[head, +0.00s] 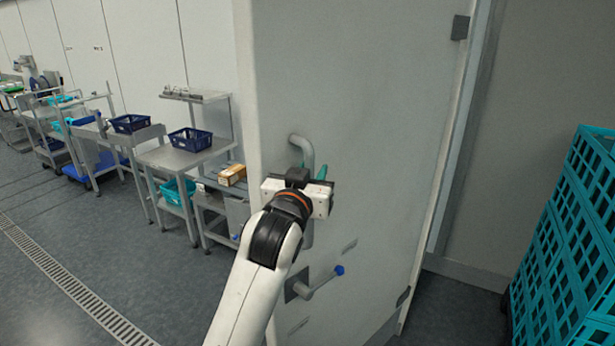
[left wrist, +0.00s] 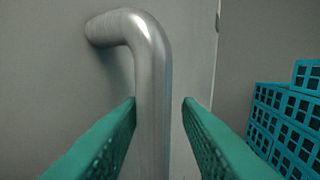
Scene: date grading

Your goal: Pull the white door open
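The white door (head: 370,120) fills the middle of the head view, and its pale face is behind the handle in the left wrist view (left wrist: 60,90). A bent metal bar handle (head: 302,146) stands out from it near its left edge. My left gripper (head: 314,172) is at this handle, hiding part of it. In the left wrist view its teal fingers (left wrist: 160,105) are apart, one on each side of the handle's upright bar (left wrist: 153,70). A gap shows at the right finger; the left finger looks close to the bar. My right gripper is out of view.
Teal crates (head: 565,250) are stacked at the right. Steel tables (head: 185,157) with dark blue baskets (head: 190,139) stand at the left. The floor (head: 130,260) at the front left is clear, with a drain grate (head: 62,277).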

